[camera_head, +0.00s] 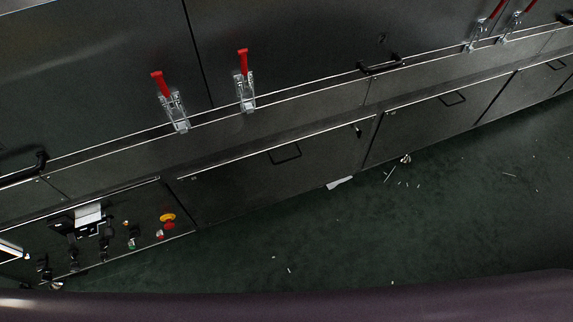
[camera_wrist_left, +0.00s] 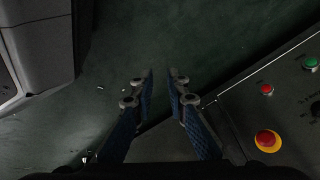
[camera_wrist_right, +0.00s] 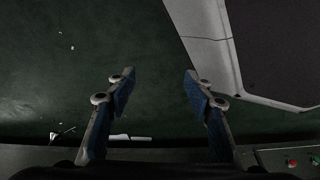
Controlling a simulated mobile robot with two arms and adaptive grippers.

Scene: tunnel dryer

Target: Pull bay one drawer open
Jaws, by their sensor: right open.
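The dark cabinet front in the head view has several drawer fronts low along it. No readable label shows which one is bay one. My left gripper (camera_wrist_left: 164,75) is partly open and empty, above the floor beside the control panel. My right gripper (camera_wrist_right: 159,76) is open wider and empty, over the floor. Neither gripper shows in the head view, and neither touches a handle.
A control panel (camera_head: 130,238) with a red and yellow stop button (camera_head: 168,219) sits left of the nearest drawer. Red-handled clamps (camera_head: 172,100) are above. The green floor (camera_head: 330,235) before the drawers is mostly clear, with small white scraps (camera_head: 340,183).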

